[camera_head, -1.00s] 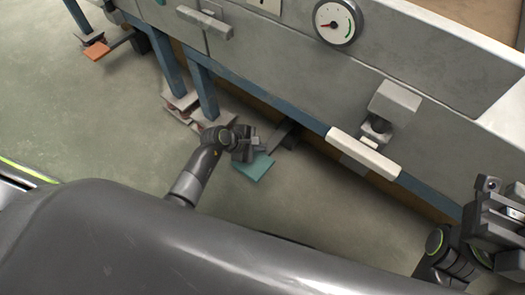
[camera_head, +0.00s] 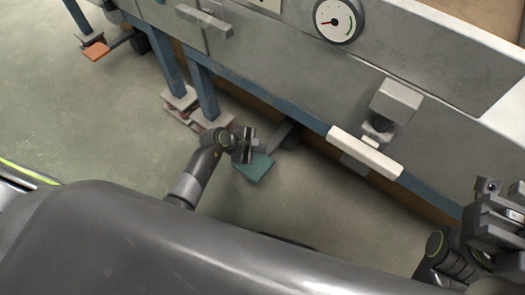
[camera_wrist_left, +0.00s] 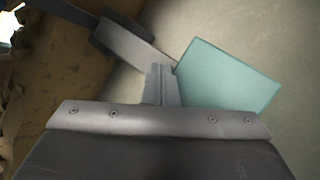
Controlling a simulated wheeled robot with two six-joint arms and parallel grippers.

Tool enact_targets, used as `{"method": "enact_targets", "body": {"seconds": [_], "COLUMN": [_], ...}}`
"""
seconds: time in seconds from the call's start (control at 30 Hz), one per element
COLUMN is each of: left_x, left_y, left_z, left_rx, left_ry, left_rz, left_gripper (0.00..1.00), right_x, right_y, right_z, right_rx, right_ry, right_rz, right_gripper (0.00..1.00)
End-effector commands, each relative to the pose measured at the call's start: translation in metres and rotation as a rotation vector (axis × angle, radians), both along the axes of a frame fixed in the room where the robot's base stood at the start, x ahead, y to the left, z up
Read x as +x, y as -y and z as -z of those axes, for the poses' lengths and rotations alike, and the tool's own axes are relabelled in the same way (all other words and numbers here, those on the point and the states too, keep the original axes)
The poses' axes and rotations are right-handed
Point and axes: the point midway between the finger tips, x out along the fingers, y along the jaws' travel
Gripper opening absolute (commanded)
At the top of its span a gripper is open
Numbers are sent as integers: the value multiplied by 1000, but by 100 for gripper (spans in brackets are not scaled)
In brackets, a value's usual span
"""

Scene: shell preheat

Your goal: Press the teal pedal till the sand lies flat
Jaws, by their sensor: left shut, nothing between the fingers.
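The teal pedal (camera_head: 254,168) is a flat plate near the floor on a dark lever that comes out from under the grey machine. It also shows in the left wrist view (camera_wrist_left: 228,78). My left gripper (camera_head: 257,147) is shut and empty, its fingertips at the pedal's edge where the plate meets the lever. In the left wrist view the fingertips (camera_wrist_left: 161,76) overlap the pedal's near-left corner; I cannot tell whether they touch it. A tan surface (camera_head: 480,14), possibly the sand, shows at the top right, mostly out of frame. My right gripper (camera_head: 508,207) is at the right edge.
An orange pedal (camera_head: 96,51) is at the upper left. Blue legs (camera_head: 203,92) stand on footpads beside my left arm. A round gauge (camera_head: 337,20), a white bar (camera_head: 364,153) and a grey block (camera_head: 396,100) are on the machine's front. Open floor lies left.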

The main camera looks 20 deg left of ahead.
Motion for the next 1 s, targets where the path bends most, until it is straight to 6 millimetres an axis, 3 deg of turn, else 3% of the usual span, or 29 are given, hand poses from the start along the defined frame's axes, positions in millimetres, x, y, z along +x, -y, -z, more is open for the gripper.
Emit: {"method": "enact_targets", "body": {"seconds": [1.0], "left_x": [-2], "left_y": [-1], "left_z": [14], "left_rx": [1], "left_ry": [-3], "left_rz": [0], "left_gripper": [0], "right_x": [0], "right_y": [0], "right_z": [11], "right_rx": [0], "right_ry": [0], "right_rz": [0], "right_gripper": [0]}}
